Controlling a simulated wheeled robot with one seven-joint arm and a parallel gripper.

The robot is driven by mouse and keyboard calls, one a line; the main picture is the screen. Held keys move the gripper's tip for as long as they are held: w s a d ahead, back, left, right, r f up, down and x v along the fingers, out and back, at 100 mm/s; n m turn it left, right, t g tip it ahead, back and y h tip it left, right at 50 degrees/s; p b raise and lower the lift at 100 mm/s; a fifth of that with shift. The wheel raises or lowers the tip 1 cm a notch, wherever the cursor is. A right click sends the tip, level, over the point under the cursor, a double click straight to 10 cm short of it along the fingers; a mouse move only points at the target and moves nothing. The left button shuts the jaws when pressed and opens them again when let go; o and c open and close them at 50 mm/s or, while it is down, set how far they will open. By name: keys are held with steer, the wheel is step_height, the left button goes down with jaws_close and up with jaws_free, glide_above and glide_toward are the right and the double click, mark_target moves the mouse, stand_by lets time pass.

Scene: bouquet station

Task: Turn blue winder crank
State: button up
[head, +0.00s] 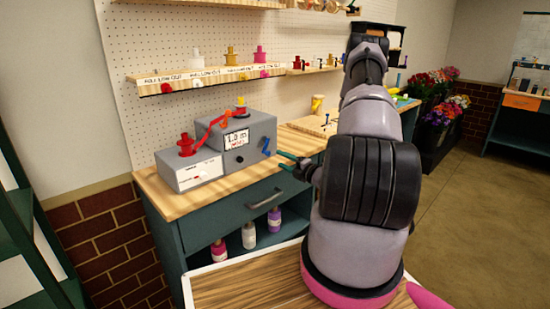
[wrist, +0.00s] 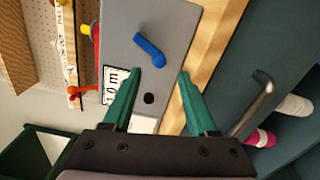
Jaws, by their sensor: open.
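The blue winder crank (head: 266,146) is on the right side of the grey winder box (head: 215,135) on the wooden bench. In the wrist view the blue crank (wrist: 149,50) lies slanted on the grey side face, just beyond the fingertips. My gripper (head: 287,159) is at the right of the box, with green fingers. In the wrist view my gripper (wrist: 158,74) is open, its two fingers apart with nothing between the tips. The crank sits ahead of the gap, nearer the left finger. Whether a finger touches the box cannot be told.
A label display (head: 236,139) is on the box front. A drawer handle (head: 264,199) juts below the bench top (head: 168,202). A shelf of colored spools (head: 205,77) hangs behind.

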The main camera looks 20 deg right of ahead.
steer(key=shift+v, duration=2.2)
steer(key=s+a+r+n+g+y, duration=0.3)
steer(key=a+r+n+g+y, duration=0.65)
steer(key=a+r+n, duration=0.7)
steer(key=s+a+r+n+g+h, duration=0.2)
steer(key=s+r+n+g+h, duration=0.15)
steer(key=s+r+n, duration=0.45)
steer(key=s+a+r+n+g+h, duration=0.3)
steer(key=s+n+h, duration=0.3)
steer(key=n, duration=0.4)
steer(key=s+d+r+n+t+h, duration=0.4)
steer(key=s+r+n+t, duration=0.2)
steer(key=r+n, duration=0.3)
steer(key=shift+d+r, duration=0.25)
steer(key=shift+d, duration=0.15)
